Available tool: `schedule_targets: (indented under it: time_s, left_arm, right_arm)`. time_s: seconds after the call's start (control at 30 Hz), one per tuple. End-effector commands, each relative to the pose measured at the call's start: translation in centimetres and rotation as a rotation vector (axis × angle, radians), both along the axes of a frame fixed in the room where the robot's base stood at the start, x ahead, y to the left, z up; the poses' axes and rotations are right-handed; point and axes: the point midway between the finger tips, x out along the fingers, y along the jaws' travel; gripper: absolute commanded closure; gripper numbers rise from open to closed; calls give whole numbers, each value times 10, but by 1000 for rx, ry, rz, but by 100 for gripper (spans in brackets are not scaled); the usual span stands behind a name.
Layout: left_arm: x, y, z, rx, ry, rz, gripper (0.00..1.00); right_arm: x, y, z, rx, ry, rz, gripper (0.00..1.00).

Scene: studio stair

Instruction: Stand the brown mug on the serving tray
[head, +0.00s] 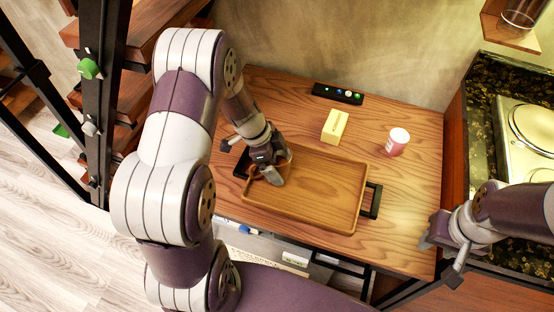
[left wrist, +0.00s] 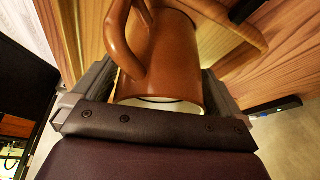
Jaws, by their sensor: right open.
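The brown mug (head: 286,159) is over the left end of the wooden serving tray (head: 330,185), largely covered by my left gripper (head: 270,176). In the left wrist view the mug (left wrist: 172,60) fills the space between the fingers, its pale-lined mouth towards the camera and its handle to the left. My left gripper is shut on it. Whether the mug's base touches the tray is hidden. The tray lies flat on the wooden table, a black handle at each end. My right gripper (head: 438,258) is open and empty by the table's right front edge.
A yellow block (head: 334,127), a pink jar with a white lid (head: 397,142) and a black strip with coloured knobs (head: 338,94) stand behind the tray. A stove (head: 525,130) is at the right, stairs at the left. The tray's middle and right are clear.

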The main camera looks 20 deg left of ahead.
Motion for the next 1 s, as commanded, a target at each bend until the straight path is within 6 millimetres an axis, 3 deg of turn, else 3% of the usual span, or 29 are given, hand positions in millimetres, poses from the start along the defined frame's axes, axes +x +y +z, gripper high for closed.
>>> schedule_targets:
  time_s: [0.13, 0.27, 0.3, 0.6, 0.77, 0.87, 1.0]
  left_arm:
    - [0, 0, 3, 0, 0, 0, 0]
    - [0, 1, 19, 0, -2, 1, 0]
    - [0, 5, 23, 1, -5, 1, 0]
    - [-12, 35, 96, 1, -4, 2, 0]
    - [-16, 42, 116, 1, 1, 5, 0]
    - [-25, 35, 119, 23, 57, 87, 0]
    - [-59, 10, 120, 116, 207, 437, 0]
  right_arm:
    - [0, 0, 3, 0, 0, 0, 57]
    - [0, 0, 22, 0, -1, 0, 57]
    - [0, 0, 15, 0, -1, 0, 57]
    - [0, 0, 12, 0, 0, 0, 57]
    - [0, 0, 12, 0, 0, 0, 57]
    - [0, 0, 12, 0, 0, 0, 57]
    - [0, 0, 12, 0, 0, 0, 57]
